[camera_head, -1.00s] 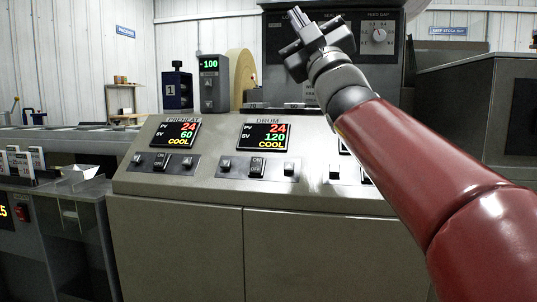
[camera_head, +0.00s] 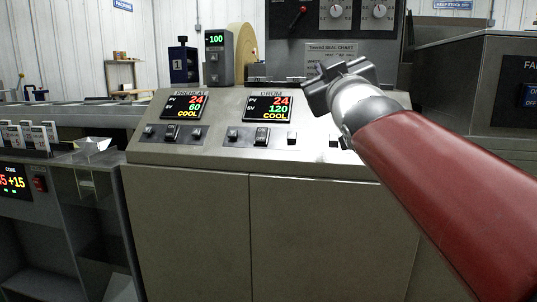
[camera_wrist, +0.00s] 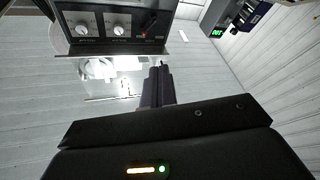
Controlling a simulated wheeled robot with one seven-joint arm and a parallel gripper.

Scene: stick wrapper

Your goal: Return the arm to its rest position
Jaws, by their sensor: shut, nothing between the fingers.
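My red arm reaches in from the lower right of the head view. My gripper (camera_head: 321,75) is in front of the upper right part of the grey console (camera_head: 190,215), with nothing visible in it. Its fingers are dark and small there, partly turned away. In the wrist view my gripper (camera_wrist: 160,68) shows two dark fingers side by side, closed together and empty. My wrist and forearm hide the right part of the console's sloped panel.
The console has a PREHEAT display (camera_head: 184,107) and a DRUM display (camera_head: 268,109) with switches below. A dial panel (camera_head: 350,18) stands behind my gripper. A dark machine (camera_head: 480,75) is at right. A lower counter with white cards (camera_head: 28,136) is at left.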

